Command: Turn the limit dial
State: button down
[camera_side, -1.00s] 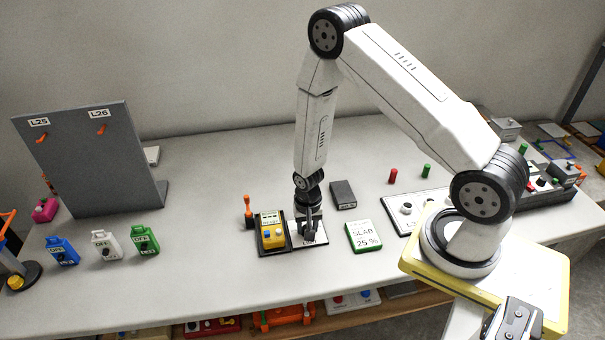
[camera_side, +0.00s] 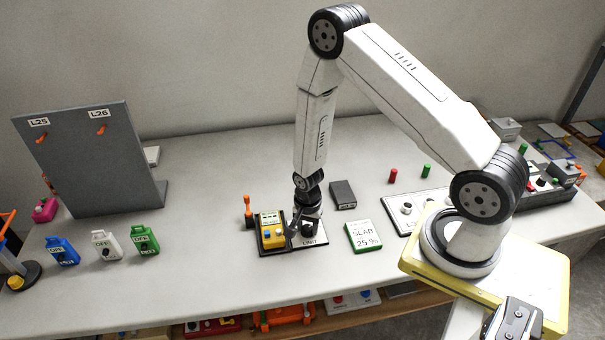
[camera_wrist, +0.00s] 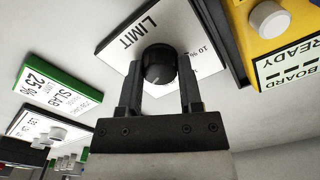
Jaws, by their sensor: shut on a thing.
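The limit dial (camera_wrist: 158,66) is a round black knob with a light pointer mark, on a white plate marked LIMIT (camera_wrist: 115,47). In the side view the plate (camera_side: 312,243) lies on the table just right of the yellow box, and my gripper mostly hides the dial. My gripper (camera_wrist: 160,80) points down over the plate and is shut on the dial, one finger on each side of it. It also shows in the side view (camera_side: 306,226).
The yellow box (camera_side: 271,230) marked BOARD READY stands close to the left of my gripper, with an orange lever (camera_side: 248,210) beyond it. A dark grey block (camera_side: 342,194) is behind.

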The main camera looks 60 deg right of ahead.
aim_at(307, 228)
jog(key=shift+c, duration=1.3)
grip_release()
jog(key=shift+r, duration=0.15)
jog(key=shift+r, duration=3.75)
jog(key=shift+r, duration=0.1)
jog(key=shift+r, duration=0.2)
jog(key=s+a+r+n+t, duration=0.1)
jog(key=s+a+r+n, duration=0.2)
jog(key=r+n, duration=0.4)
jog(key=s+a+r+n+t, duration=0.1)
jog(key=s+a+r+n, duration=0.1)
jog(key=r+n, duration=0.6)
jog(key=shift+s+a+r+t, duration=0.3)
jog(key=shift+s+a+r, duration=0.1)
jog(key=shift+r, duration=0.2)
